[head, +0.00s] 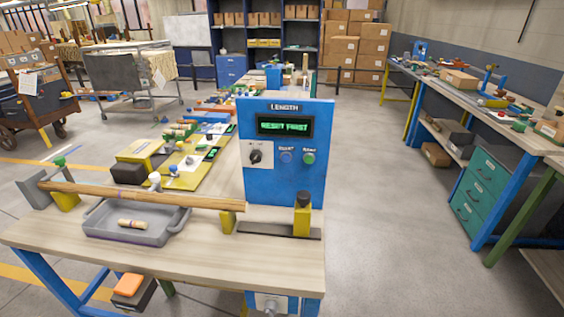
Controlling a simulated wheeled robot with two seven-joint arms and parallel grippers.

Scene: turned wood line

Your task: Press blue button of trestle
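A blue upright panel (257,185) labelled LENGTH stands at the right end of the near wooden table. Its green-lit display (284,126) reads what looks like RESET FIRST. Below the display are a black knob (255,156), a blue button (286,157) and a green button (308,158), each button under a small white label. A long wooden rod (140,195) lies across yellow supports in front of the panel, with its right end at a yellow block. Nothing covers the blue button. Neither of my grippers is in view.
A grey tray (110,228) with a short wooden piece (131,224) sits under the rod. A yellow block with a black top (302,214) stands before the panel's right side. Clear floor lies to the right, up to a long workbench (470,105).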

